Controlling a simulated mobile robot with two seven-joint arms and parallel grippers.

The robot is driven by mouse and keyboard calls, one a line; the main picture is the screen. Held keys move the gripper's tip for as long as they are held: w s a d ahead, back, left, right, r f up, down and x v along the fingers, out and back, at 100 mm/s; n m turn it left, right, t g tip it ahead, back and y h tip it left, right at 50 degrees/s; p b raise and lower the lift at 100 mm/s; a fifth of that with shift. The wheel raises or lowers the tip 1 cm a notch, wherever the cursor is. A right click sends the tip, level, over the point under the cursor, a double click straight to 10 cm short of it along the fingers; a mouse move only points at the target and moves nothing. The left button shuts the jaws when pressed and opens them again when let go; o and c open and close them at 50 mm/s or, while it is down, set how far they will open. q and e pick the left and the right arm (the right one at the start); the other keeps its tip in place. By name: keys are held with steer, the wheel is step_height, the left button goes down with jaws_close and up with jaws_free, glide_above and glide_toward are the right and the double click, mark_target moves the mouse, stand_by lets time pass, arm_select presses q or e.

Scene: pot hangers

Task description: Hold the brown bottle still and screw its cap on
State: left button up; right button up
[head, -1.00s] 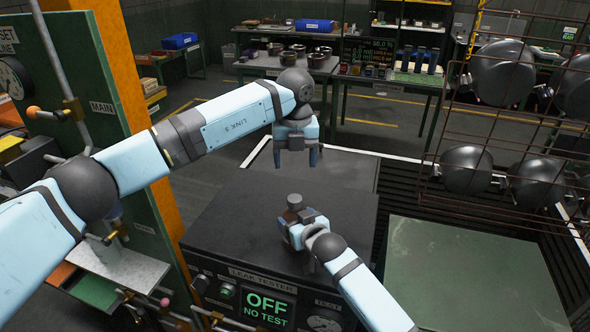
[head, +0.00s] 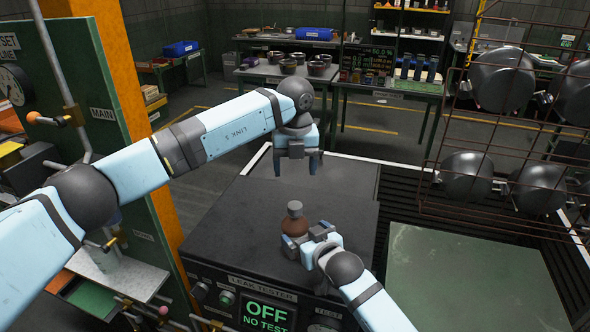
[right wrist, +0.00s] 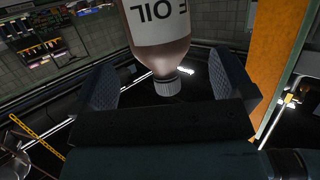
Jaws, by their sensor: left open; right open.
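The brown bottle (head: 295,224) stands upright on the dark top of the leak tester (head: 240,222). Its grey ribbed cap (head: 294,207) sits on its neck. My right gripper (head: 297,242) is open low around the bottle, its fingers on either side. The right wrist view shows the bottle (right wrist: 160,35) upside down in the picture, with an "OIL" label, and the cap (right wrist: 168,87); gaps show beside the fingers (right wrist: 165,85). My left gripper (head: 298,167) is open and empty above and beyond the bottle, fingers pointing down. How tightly the cap sits I cannot tell.
A wire rack (head: 480,135) with several hanging pots stands at the right, beside a green panel (head: 450,275). A green board with a gauge and orange post (head: 160,215) stand at the left. The tester top around the bottle is clear.

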steer(key=v, duration=0.8)
steer(key=shift+s+b, duration=0.25)
steer(key=shift+b, duration=0.1)
steer(key=shift+d, duration=0.1)
